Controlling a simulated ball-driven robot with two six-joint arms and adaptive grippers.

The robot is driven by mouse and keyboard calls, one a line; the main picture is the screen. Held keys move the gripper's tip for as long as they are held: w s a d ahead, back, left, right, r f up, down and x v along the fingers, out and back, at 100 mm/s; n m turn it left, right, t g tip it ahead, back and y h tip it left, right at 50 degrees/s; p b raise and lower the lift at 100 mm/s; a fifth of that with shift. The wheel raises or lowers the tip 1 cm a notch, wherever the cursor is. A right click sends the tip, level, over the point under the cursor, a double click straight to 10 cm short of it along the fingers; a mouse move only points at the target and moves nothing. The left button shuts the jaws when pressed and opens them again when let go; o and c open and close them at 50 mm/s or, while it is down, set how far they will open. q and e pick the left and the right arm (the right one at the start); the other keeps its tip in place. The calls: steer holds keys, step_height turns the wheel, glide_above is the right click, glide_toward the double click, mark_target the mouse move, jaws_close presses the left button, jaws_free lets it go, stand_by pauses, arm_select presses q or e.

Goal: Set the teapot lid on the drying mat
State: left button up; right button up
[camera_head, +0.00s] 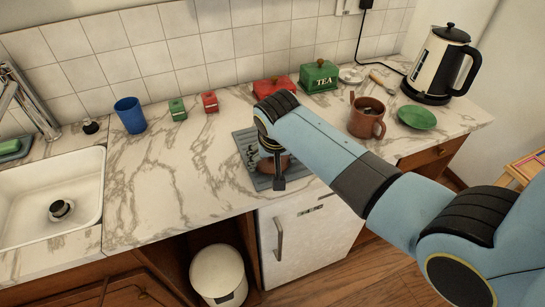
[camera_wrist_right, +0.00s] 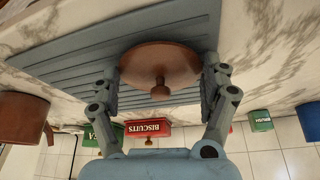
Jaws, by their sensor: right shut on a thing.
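The brown teapot lid (camera_wrist_right: 160,66), round with a small knob, is between the two fingers of my right gripper (camera_wrist_right: 160,90), which is shut on it. Part of the lid (camera_head: 284,162) shows behind my gripper (camera_head: 277,165) in the head view. The ribbed blue-grey drying mat (camera_head: 243,139) lies on the counter under the gripper; it also fills much of the wrist view (camera_wrist_right: 95,45). The lid is over the mat, but I cannot tell whether it touches it. A brown open pot with a handle (camera_head: 367,122), perhaps the teapot, stands right of the mat. My left gripper is out of view.
A red biscuit tin (camera_head: 272,87) and a green tea tin (camera_head: 319,77) stand behind the mat. A green dish (camera_head: 417,118) and a kettle (camera_head: 438,65) are at the right.

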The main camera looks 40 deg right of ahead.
steer(key=shift+f, duration=0.15)
steer(key=o, duration=1.1)
steer(key=shift+s+a+r, duration=0.1)
steer(key=shift+s+r, duration=0.05)
steer(key=shift+r, duration=0.45)
steer(key=v, duration=1.1)
steer(key=shift+p, duration=0.3)
